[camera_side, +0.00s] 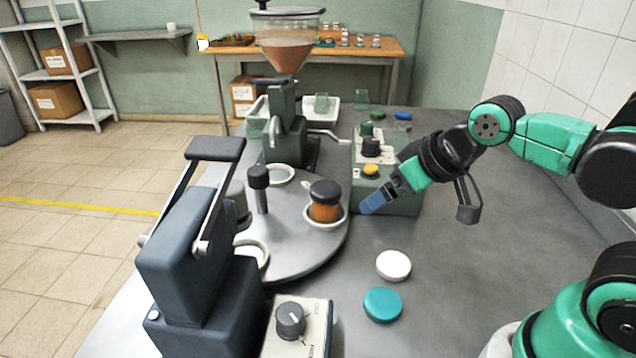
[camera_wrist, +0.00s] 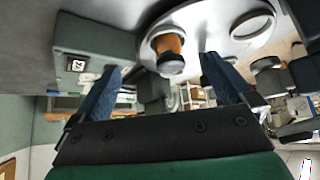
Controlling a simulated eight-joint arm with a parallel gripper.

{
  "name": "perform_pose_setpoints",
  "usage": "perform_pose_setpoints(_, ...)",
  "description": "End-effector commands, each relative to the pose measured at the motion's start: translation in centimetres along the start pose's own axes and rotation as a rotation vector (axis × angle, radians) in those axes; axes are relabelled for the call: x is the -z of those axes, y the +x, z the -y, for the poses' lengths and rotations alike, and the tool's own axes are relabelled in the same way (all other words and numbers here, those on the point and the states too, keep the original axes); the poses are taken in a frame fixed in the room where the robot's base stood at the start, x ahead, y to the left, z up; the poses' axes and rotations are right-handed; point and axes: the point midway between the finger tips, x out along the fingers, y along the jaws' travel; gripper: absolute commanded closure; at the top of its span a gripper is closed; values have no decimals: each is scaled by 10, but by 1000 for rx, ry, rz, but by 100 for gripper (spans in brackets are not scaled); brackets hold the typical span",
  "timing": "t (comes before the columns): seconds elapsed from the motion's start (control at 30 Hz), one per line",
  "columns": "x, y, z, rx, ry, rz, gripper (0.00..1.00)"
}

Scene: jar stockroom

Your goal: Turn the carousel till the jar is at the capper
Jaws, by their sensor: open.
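The jar (camera_side: 325,211), with orange contents and a dark top, stands upright in a pale ring seat on the right side of the grey carousel (camera_side: 305,258). A dark post with a knob (camera_side: 258,190) rises from the carousel. The dark lever machine (camera_side: 185,265) at the front left looks like the capper. My gripper (camera_side: 374,201) is open and empty, just right of the jar and apart from it. In the wrist view the jar (camera_wrist: 169,45) shows beyond and between the blue fingers of my gripper (camera_wrist: 160,66).
A hopper machine (camera_side: 287,60) stands behind the carousel. A control box with a yellow button (camera_side: 371,170) is close by my gripper. A white lid (camera_side: 393,265) and a teal lid (camera_side: 383,304) lie on the table. A knob box (camera_side: 297,325) is at the front. The right tabletop is mostly clear.

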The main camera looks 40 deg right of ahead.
Motion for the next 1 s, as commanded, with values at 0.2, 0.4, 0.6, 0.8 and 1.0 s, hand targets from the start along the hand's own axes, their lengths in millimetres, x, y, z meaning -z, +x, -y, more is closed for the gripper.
perform_pose_setpoints(0.2,0,0,0,0,0,1,0)
perform_pose_setpoints(0.4,0,0,0,0,0,1,0)
perform_pose_setpoints(0.6,3,0,1,2,-2,3,19)
perform_pose_setpoints(0.8,40,0,10,20,-30,39,19)
perform_pose_setpoints(1.0,98,19,32,50,-79,105,19)
